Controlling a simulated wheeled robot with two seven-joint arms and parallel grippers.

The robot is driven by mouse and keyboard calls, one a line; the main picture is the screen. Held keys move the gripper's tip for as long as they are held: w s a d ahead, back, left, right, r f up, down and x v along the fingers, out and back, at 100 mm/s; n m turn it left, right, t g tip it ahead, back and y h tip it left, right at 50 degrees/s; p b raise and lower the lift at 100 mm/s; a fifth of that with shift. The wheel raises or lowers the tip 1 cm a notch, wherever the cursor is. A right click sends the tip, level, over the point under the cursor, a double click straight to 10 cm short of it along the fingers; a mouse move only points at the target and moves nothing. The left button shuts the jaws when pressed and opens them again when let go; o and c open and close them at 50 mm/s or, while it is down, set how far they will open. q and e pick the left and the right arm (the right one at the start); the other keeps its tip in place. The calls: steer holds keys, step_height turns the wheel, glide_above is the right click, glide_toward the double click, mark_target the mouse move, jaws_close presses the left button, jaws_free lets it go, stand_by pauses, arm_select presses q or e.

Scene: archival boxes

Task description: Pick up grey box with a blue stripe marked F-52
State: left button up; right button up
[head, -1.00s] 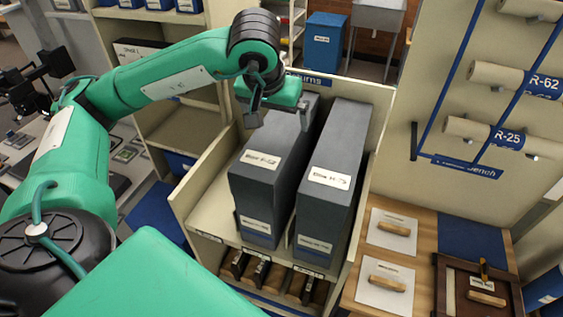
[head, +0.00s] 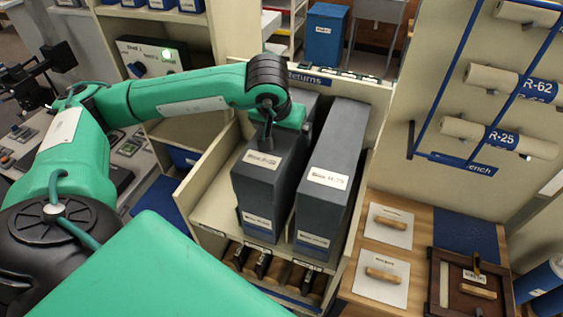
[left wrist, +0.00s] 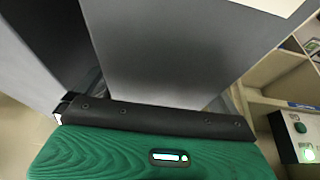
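Two tall grey boxes with bluish fronts stand side by side in the returns bin (head: 205,178). The left box (head: 262,190) has a white top label, too blurred to read surely, possibly F-52. The right box (head: 335,150) is labelled what looks like H-75. My left gripper (head: 278,130) is down at the left box's top, behind its label; its fingers are hidden in the head view. In the left wrist view, a grey box face (left wrist: 185,50) fills the space just beyond the dark edge of my green hand, and whether the fingers grip it is unclear. My right gripper is not in view.
A wooden bench (head: 425,240) with handled white plates lies right. Rolls (head: 500,80) hang on a blue rack. A panel with a lit green lamp (head: 150,58) stands behind my arm and also shows in the left wrist view (left wrist: 296,136).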

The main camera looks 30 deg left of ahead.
arm_select(q)
steer(key=c, duration=1.8)
steer(key=shift+w, duration=0.1)
steer(key=shift+r, duration=0.15)
